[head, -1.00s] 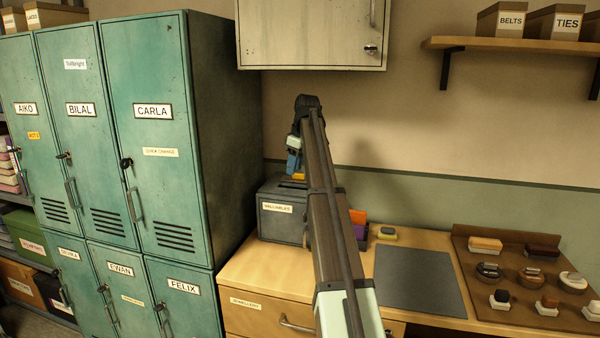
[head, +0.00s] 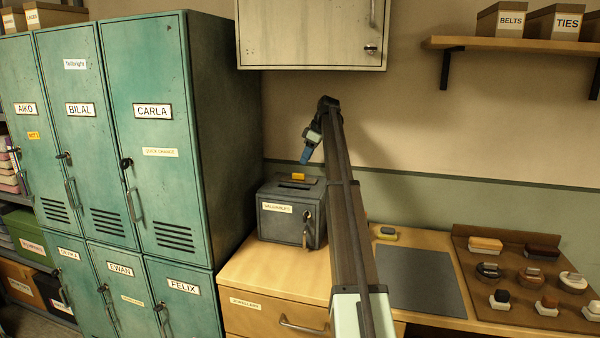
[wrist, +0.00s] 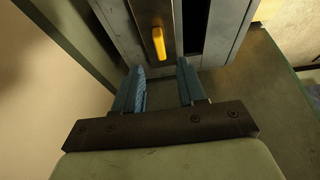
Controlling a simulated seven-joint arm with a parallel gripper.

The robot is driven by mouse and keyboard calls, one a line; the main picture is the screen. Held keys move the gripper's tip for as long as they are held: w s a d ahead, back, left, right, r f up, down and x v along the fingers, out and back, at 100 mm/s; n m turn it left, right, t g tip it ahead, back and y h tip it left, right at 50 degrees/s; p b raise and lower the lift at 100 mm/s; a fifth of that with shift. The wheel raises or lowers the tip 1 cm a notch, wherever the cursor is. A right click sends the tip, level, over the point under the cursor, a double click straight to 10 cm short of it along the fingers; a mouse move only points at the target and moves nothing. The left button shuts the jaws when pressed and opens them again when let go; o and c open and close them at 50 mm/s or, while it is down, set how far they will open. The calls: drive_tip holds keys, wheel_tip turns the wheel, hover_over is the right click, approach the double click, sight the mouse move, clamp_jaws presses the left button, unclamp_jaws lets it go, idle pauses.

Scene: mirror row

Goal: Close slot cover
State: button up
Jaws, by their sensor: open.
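The grey valuables box (head: 286,228) stands on the wooden cabinet, its label and keyed lock facing front. On its top is a metal slot cover (wrist: 172,12) with a yellow tab (head: 299,176), which also shows in the wrist view (wrist: 158,43). A dark open slot (wrist: 193,28) lies beside the cover in the wrist view. My gripper (head: 304,158) has blue fingers and is open and empty, just above the tab in the head view. In the wrist view my gripper (wrist: 162,75) has the tab ahead of its fingertips, between their lines; no contact shows.
Teal lockers (head: 226,120) rise left of the box. A wall cupboard (head: 310,35) hangs above. My arm crosses the desk in front of the box's right side. A grey mat (head: 420,282) and a brown board (head: 515,275) with several brushes lie to the right.

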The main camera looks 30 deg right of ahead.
sight(298, 177)
drive_tip(key=shift+x, duration=3.6)
clamp_jaws()
